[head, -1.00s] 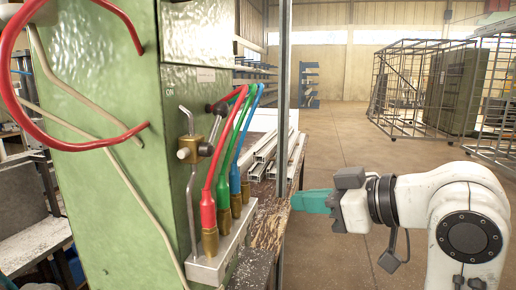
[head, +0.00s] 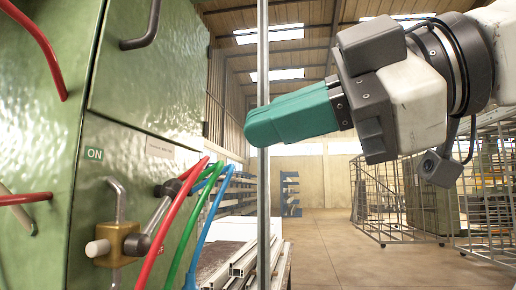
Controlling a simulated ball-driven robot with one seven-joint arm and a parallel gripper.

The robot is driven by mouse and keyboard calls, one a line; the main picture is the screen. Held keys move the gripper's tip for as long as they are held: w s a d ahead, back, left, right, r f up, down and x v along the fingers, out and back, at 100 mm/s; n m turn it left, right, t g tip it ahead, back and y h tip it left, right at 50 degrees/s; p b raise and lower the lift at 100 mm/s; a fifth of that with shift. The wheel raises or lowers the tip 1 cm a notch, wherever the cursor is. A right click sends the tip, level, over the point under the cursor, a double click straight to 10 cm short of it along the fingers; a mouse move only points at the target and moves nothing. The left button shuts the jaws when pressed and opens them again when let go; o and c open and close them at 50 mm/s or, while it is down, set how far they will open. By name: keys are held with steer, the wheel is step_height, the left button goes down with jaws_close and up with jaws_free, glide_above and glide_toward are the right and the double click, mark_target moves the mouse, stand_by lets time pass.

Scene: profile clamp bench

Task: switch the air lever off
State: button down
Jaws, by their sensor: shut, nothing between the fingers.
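The air valve is a brass block (head: 125,243) on a vertical metal pipe at the lower left of the head view. A white round knob (head: 97,248) sticks out on its left. A grey lever-like rod (head: 158,218) with a dark end slants beside it on the right. My gripper (head: 252,130) has teal fingers, shut and empty. It points left, to the right of and higher in the picture than the valve, apart from it.
The green cabinet (head: 150,85) has a dark handle (head: 142,30). Red (head: 172,232), green (head: 203,225) and blue (head: 212,218) hoses curve down right of the valve. A thin upright post (head: 263,190) stands by my fingertips. White profiles (head: 243,262) lie below. Wire cages (head: 400,195) stand behind.

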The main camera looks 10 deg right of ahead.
mark_target(158, 214)
steer(key=w+a+f, duration=0.4)
steer(key=w+a, duration=0.3)
steer(key=w, duration=0.1)
steer(key=shift+a+b, duration=0.3)
steer(key=shift+w, duration=0.15)
